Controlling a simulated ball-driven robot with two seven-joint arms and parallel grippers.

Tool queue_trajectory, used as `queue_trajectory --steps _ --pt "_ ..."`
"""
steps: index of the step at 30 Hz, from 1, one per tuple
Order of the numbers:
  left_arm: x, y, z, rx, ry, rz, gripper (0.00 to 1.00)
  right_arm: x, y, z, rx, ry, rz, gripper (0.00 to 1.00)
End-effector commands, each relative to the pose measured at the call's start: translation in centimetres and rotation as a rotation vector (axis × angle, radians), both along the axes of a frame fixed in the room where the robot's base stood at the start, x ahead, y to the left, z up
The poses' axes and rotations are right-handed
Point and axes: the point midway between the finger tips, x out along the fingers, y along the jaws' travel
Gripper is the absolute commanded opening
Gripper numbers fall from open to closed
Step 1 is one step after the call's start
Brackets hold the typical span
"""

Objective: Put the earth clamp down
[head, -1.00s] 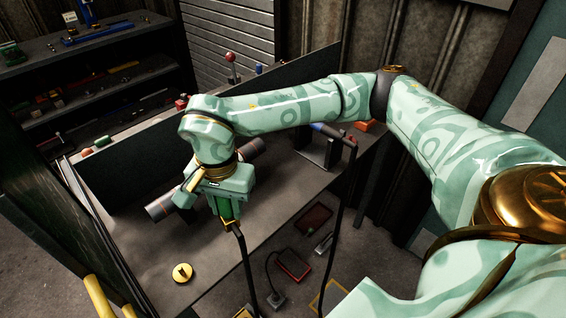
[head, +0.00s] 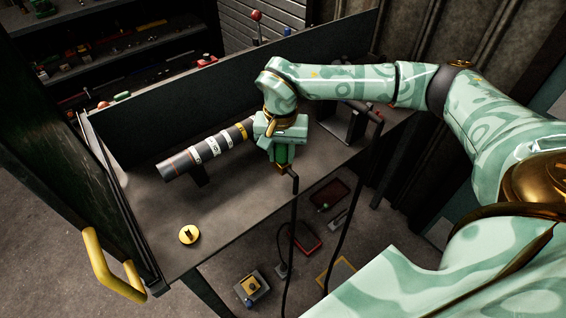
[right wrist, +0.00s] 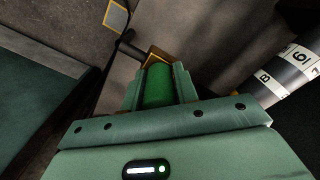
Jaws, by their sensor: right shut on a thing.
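My right gripper (head: 283,160) is shut on the earth clamp, whose green body (head: 284,154) shows between the fingers, with a black cable (head: 292,225) running down from it. In the right wrist view the green clamp body (right wrist: 158,85) sits between the fingers, and its black end (right wrist: 130,46) points away. The gripper is above the bench (head: 235,215), near its front edge and to the right of the banded shaft. I cannot tell whether the clamp touches anything. My left gripper is not in view.
The banded driveshaft (head: 203,151) lies on a support; its labelled bands show in the right wrist view (right wrist: 290,75). A second black cable (head: 345,215) hangs at right. A yellow handle (head: 106,272) is at left.

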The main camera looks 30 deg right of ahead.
Motion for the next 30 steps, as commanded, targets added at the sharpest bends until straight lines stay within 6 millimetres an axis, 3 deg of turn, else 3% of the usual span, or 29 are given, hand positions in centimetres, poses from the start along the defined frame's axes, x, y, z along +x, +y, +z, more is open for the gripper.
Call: queue_trajectory --steps 5,12,23,24,25,30 --pt "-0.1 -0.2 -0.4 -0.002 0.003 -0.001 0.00 0.5 -0.7 -1.0 0.001 -0.001 -0.002 0.00" --pt "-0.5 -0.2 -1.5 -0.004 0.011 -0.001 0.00 0.6 -1.1 -4.6 0.001 0.003 -0.001 0.00" --pt "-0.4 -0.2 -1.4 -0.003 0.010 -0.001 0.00 0.7 -1.2 -4.8 0.001 -0.001 -0.001 0.00" --pt "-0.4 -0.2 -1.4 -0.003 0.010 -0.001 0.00 0.7 -1.2 -4.8 0.000 0.000 -0.001 0.41" --pt "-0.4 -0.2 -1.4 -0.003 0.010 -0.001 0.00 0.7 -1.2 -4.8 0.000 0.000 -0.001 0.49" --pt "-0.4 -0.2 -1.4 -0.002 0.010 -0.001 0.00 0.6 -1.1 -4.8 0.000 0.000 -0.001 0.51"
